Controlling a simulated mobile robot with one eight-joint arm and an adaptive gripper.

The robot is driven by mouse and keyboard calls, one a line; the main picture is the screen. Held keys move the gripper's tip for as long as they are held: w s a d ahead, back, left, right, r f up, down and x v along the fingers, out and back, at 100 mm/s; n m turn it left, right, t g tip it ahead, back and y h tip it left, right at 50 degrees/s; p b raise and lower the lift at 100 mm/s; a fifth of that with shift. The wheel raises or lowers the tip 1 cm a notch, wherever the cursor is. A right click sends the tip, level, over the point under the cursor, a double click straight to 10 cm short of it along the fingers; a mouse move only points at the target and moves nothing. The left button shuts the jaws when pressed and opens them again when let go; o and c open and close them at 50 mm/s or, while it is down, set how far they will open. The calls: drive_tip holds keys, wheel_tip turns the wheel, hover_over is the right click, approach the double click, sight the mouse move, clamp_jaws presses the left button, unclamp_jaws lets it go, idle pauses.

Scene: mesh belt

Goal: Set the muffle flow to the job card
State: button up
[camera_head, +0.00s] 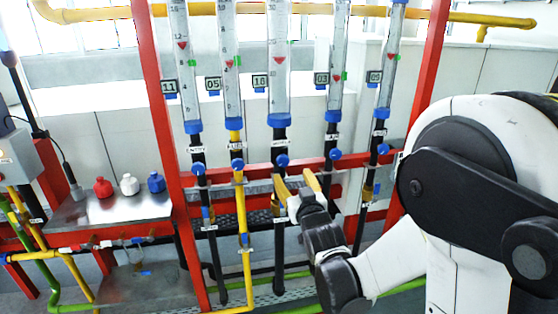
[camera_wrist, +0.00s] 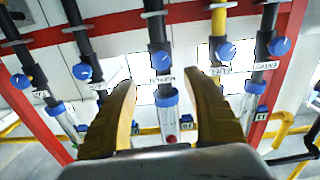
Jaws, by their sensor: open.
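Several clear flow tubes stand in a row in the head view. The middle tube (camera_head: 279,70) has a red float (camera_head: 280,42) and a small tag reading about 18 (camera_head: 260,82) beside it. Its blue knob (camera_head: 282,160) sits below, and shows in the wrist view (camera_wrist: 160,60) near a label that seems to read MUFFLE (camera_wrist: 164,79). My gripper (camera_head: 295,184) has yellow fingers, spread apart and empty, just below and in front of that knob. In the wrist view my gripper (camera_wrist: 160,84) points toward the knob, apart from it. I cannot make out a job card.
Neighbouring knobs, one on the left (camera_head: 238,164) and one on the right (camera_head: 335,154), flank the middle one. A red frame post (camera_head: 160,100) stands left. Red, white and blue bottles (camera_head: 129,184) stand on a metal table (camera_head: 85,212). A yellow pipe (camera_head: 245,262) runs down nearby.

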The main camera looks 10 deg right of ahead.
sight(284, 161)
drive_tip(key=w+b, duration=0.2)
drive_tip(key=w, duration=0.8)
drive_tip(key=shift+w, duration=0.3)
drive_tip(key=shift+c, duration=0.5)
drive_tip(key=c, duration=1.1)
